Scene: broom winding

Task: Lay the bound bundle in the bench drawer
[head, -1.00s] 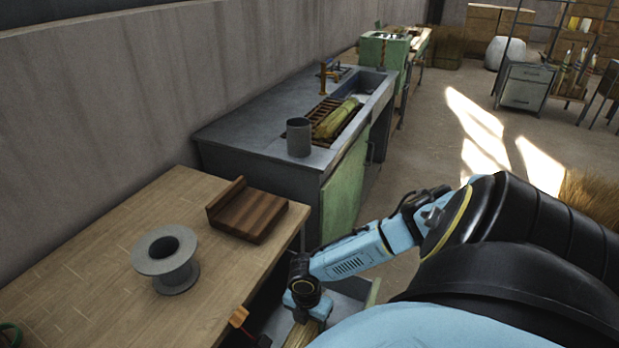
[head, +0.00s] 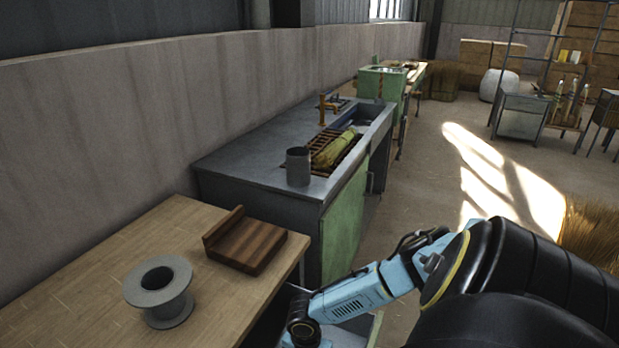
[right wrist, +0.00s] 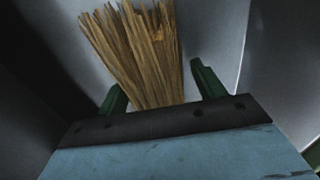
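The bundle (right wrist: 140,50) is a sheaf of tan straw in the right wrist view. It lies between the two green fingers of my right gripper (right wrist: 158,77), with a visible gap to the right-hand finger, so the gripper looks open around it. Smooth grey walls, seemingly of the drawer (right wrist: 220,25), surround them. In the head view only a strip of the open drawer (head: 352,335) shows below my right arm, beside the wooden bench (head: 95,290). The bundle and my right fingertips are outside the head view. The binding cannot be seen. My left gripper is not in view.
On the bench stand a grey spool (head: 160,290) and a dark wooden block (head: 245,243). Behind it is a grey sink counter (head: 235,165) with a grey cup (head: 298,166) and a greenish bundle (head: 335,150).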

